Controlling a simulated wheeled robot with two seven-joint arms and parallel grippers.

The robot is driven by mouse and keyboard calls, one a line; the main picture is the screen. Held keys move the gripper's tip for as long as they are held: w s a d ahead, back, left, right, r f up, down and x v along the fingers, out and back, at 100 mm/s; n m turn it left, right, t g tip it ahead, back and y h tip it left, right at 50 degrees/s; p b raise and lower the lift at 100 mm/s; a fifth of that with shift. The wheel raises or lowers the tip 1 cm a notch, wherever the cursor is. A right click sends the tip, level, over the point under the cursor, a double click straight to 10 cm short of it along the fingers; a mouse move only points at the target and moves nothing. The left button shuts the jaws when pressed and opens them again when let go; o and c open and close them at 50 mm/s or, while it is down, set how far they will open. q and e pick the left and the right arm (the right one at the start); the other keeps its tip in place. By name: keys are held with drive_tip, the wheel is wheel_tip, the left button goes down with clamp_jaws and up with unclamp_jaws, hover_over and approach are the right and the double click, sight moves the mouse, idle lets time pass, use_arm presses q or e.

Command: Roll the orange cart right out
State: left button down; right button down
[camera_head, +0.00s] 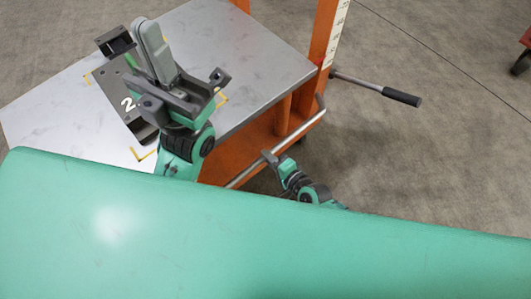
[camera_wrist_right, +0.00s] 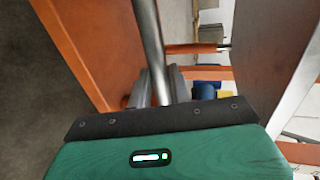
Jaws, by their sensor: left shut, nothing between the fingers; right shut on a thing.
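The orange cart (camera_head: 238,158) has a steel top (camera_head: 235,50), an orange frame and a silver tubular bar (camera_head: 240,178) along its near side. My right gripper (camera_head: 270,158) is shut on this bar; the bar (camera_wrist_right: 148,40) also runs between its fingers (camera_wrist_right: 155,88) in the right wrist view. My left gripper (camera_head: 154,50) is shut and empty, raised over the cart's top in the head view. A dark grey block marked 2 (camera_head: 118,92) is on the steel top, partly hidden behind my left gripper.
Yellow corner marks (camera_head: 143,155) surround the block. An orange upright with a white scale (camera_head: 337,30) rises at the cart's right end. A lever with a black grip (camera_head: 400,96) sticks out right. A red wheeled thing (camera_head: 525,45) is at the far right; grey floor (camera_head: 440,160) between is clear.

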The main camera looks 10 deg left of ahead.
drive_tip(key=shift+s+d+f, duration=0.1)
drive_tip(key=shift+d+f, duration=0.1)
drive_tip(key=shift+d, duration=0.05)
drive_tip(key=s+d, duration=0.8)
drive_tip(key=d, duration=0.2)
drive_tip(key=shift+s+d+r+b, duration=0.15)
drive_tip(key=shift+s+d+b, duration=0.05)
drive_tip(key=shift+d+b, duration=0.15)
idle(1.0)
drive_tip(key=shift+a, duration=0.1)
idle(0.3)
drive_tip(key=s+d+b, duration=0.3)
drive_tip(key=s+d, duration=0.5)
drive_tip(key=d, duration=0.3)
drive_tip(key=shift+s, duration=0.3)
idle(0.8)
